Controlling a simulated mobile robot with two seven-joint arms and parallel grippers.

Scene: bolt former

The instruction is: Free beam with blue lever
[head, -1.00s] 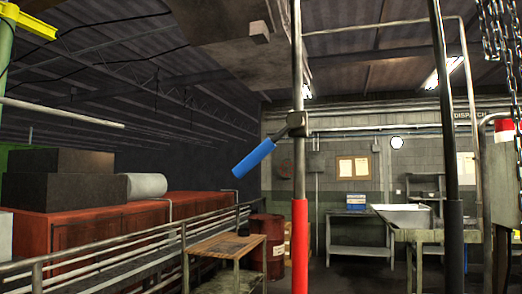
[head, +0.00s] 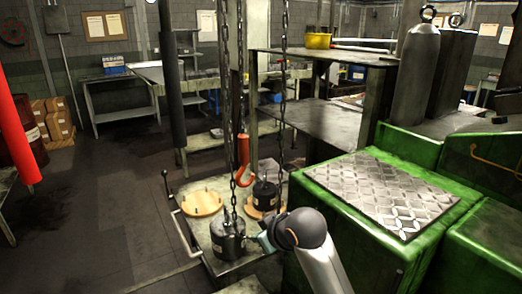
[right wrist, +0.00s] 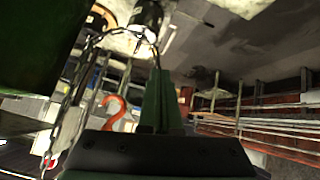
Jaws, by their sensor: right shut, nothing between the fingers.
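The blue lever is outside both current views. The red sleeve of a pole (head: 18,130) shows at the left edge of the head view. A dark-sleeved pole (head: 170,80) stands right of it. I cannot tell which part is the beam. My right gripper (head: 265,240) is in front of the green machine, beside a dark weight-like cylinder (head: 228,238); contact cannot be told. In the right wrist view my right gripper's green fingers (right wrist: 160,95) are shut and empty. My left gripper is not in view.
Chains (head: 232,110) hang over a cart (head: 200,240) with wooden discs and dark cylinders. A red hook (head: 243,160) hangs there and shows in the right wrist view (right wrist: 114,112). A green machine (head: 330,215) fills the right. Floor at left is clear.

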